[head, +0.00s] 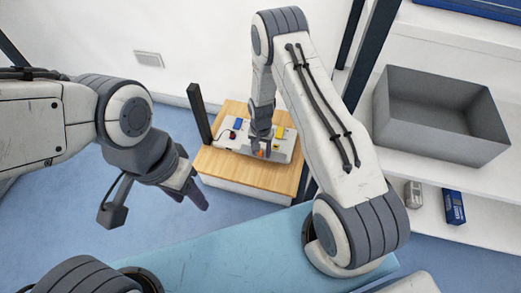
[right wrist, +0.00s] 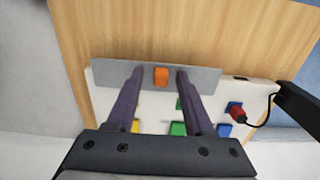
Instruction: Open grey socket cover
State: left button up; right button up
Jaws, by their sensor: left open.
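A white socket panel (head: 231,134) lies on a wooden table in the middle of the head view. In the right wrist view a flat grey cover (right wrist: 205,79) runs along one edge of the white panel (right wrist: 105,98), with an orange block (right wrist: 161,76) on it. I cannot tell how far the cover is tilted. My right gripper (right wrist: 160,73) is open, its fingertips on either side of the orange block with gaps showing. In the head view my right gripper (head: 262,152) hides part of the panel. My left gripper (head: 195,194) is open and empty, away from the table.
The wooden table (head: 218,164) holds the panel, beside a dark post (head: 198,115). A red plug (right wrist: 237,113) with a black cable sits at one blue socket. Yellow, green and blue sockets show. A grey bin (head: 440,137) stands on the white shelf at right.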

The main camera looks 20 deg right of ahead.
aim_at(261, 152)
notch_tip(261, 152, up, 10)
jog(key=p, duration=0.4)
jog(key=shift+r+p, duration=0.25)
jog(key=shift+p, duration=0.15)
jog(key=s+a+r+n, duration=0.35)
jog(key=a+r, duration=0.25)
jog(key=r, duration=0.3)
jog(key=s+a+r+n, duration=0.3)
jog(key=s+a+r, duration=0.2)
jog(key=r, duration=0.5)
jog(key=s+a+r+n+y, duration=0.1)
jog(key=s+r+n, duration=0.35)
jog(key=s, duration=0.45)
jog(key=s+a+r+n, duration=0.1)
jog(key=s+r+n, duration=0.2)
jog(key=s+r, duration=0.45)
notch_tip(261, 152, up, 36)
jog(key=s+p, duration=0.2)
jog(key=p, duration=3.6)
jog(key=shift+r, duration=0.2)
